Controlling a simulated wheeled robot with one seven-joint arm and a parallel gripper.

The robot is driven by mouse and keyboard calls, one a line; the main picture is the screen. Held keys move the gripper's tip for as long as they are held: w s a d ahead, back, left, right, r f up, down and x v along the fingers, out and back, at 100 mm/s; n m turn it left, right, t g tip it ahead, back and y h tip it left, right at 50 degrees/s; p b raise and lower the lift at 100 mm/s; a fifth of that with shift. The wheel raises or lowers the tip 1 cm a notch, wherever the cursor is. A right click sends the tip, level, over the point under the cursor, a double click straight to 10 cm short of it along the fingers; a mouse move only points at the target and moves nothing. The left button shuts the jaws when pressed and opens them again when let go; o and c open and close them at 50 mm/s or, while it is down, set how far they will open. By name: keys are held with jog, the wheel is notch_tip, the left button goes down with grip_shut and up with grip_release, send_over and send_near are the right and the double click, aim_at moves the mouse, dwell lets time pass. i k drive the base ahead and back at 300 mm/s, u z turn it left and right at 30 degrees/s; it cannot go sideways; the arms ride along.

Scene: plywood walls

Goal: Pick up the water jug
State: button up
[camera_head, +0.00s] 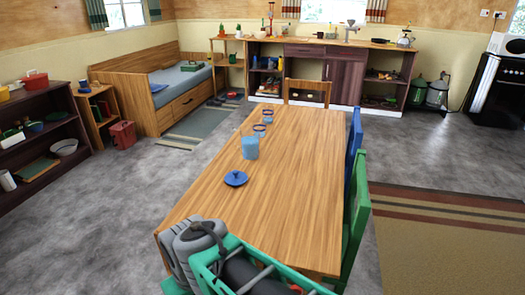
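A light-blue, box-shaped container (250,147) stands upright on the long wooden table (285,200). It may be the water jug; I cannot make out a handle or spout. A dark-blue round lid or dish (235,178) with a knob lies on the table in front of it. Two blue-rimmed glasses (260,130) (267,116) stand behind it. Grey and black parts at the bottom edge look like my own arm, by the table's near end. I cannot make out my gripper's fingers, and nothing of mine touches the container.
A green chair (358,215) and a blue chair (354,140) stand along the table's right side. A green chair back (222,262) is at the near end, a wooden chair (306,90) at the far end. The grey floor (130,215) left of the table is clear.

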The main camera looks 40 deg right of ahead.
aim_at(245, 142)
jog(key=z, duration=2.15)
jog(key=k, duration=0.7)
jog(key=u, duration=0.85)
jog(key=i, duration=1)
jog(key=z, duration=0.05)
